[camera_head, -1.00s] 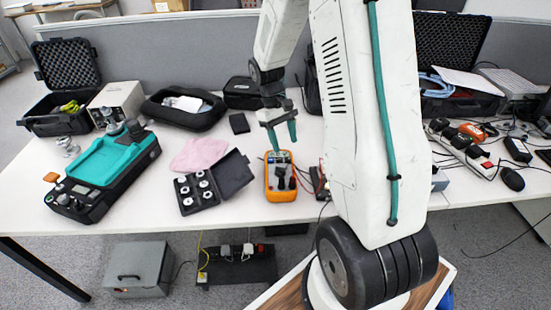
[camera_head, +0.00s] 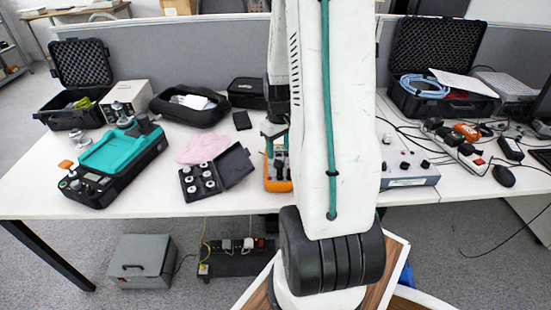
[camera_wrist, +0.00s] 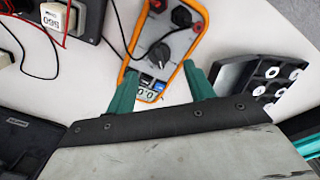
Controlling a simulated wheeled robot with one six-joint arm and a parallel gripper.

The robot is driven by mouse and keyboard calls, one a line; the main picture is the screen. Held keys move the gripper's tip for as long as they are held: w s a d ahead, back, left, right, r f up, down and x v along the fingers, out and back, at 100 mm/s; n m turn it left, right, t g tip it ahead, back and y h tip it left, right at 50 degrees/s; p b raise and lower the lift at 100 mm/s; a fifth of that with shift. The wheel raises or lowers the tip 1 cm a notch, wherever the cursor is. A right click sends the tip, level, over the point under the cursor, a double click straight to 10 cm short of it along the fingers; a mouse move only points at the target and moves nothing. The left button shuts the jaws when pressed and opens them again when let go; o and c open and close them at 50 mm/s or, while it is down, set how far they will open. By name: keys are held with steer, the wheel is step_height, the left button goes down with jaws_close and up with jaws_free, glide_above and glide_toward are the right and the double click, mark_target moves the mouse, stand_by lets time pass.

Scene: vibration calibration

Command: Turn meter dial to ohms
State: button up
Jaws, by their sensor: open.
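The meter is orange-edged with a grey face, and in the head view the meter (camera_head: 270,178) lies on the table, partly hidden behind my arm. In the wrist view the meter (camera_wrist: 165,50) lies beyond my fingertips, with its small display nearest me and red and black plugs at its far end. Its dark dial (camera_wrist: 158,54) has a pale pointer mark; I cannot read its setting. My gripper (camera_wrist: 160,84) is open and empty, its green fingers either side of the display end, apart from the dial.
A black case of round white-topped parts (camera_head: 190,190) stands left of the meter. A grey box with knobs (camera_head: 410,168) stands to the right. A teal instrument (camera_head: 110,155) and pink cloth (camera_head: 203,147) are farther left. The front table strip is fairly clear.

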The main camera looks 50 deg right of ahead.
mark_target(279, 160)
steer(key=shift+f, duration=2.4)
steer(key=c, duration=1)
steer(key=shift+o, duration=0.2)
steer(key=m, duration=0.3)
steer(key=shift+m, duration=2.3)
